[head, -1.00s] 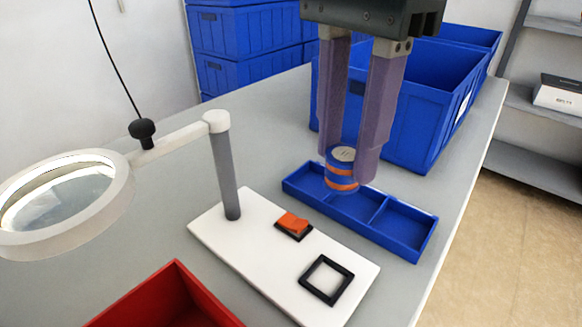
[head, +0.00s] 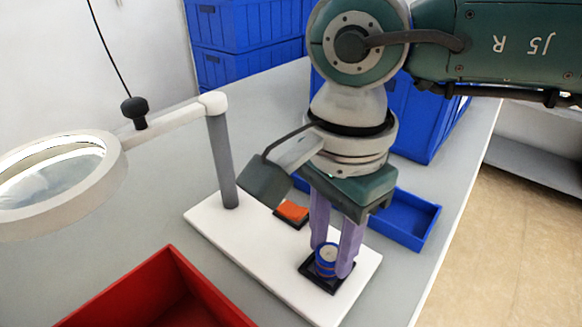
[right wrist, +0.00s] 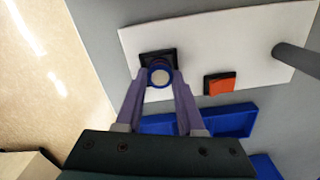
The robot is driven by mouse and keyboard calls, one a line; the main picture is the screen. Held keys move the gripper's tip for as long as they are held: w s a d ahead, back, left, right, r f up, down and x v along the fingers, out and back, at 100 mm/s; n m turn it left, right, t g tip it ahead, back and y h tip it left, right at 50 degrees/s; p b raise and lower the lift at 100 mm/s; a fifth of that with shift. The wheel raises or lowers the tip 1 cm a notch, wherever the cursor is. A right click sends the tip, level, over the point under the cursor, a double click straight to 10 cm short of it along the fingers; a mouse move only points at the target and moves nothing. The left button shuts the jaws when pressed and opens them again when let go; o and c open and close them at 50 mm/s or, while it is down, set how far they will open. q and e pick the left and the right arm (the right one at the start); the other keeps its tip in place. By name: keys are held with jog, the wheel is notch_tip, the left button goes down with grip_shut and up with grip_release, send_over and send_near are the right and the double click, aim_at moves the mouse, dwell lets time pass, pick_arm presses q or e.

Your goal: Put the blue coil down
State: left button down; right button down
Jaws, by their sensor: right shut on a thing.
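The blue coil (head: 327,255) is a short upright cylinder with a pale top and an orange band. My right gripper (head: 333,262) is shut on it, with one purple finger on each side. The coil is at the black square frame (head: 312,279) on the white board (head: 260,255), within its outline as seen from the head. In the right wrist view the coil (right wrist: 159,76) sits between the fingertips (right wrist: 160,80) and covers part of the black frame (right wrist: 150,56). I cannot tell whether its base touches the board. My left gripper is out of view.
An orange block (head: 292,211) sits in another black holder on the board. The blue divided tray (head: 410,220) lies behind it, partly hidden by my arm. A red bin (head: 165,290) is in front, and a magnifier lamp (head: 222,150) rises from the board's left.

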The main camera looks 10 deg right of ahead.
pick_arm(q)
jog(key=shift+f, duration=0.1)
pick_arm(e)
jog(key=shift+f, duration=0.1)
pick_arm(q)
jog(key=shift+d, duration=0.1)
pick_arm(e)
jog(key=c, duration=0.5)
grip_release()
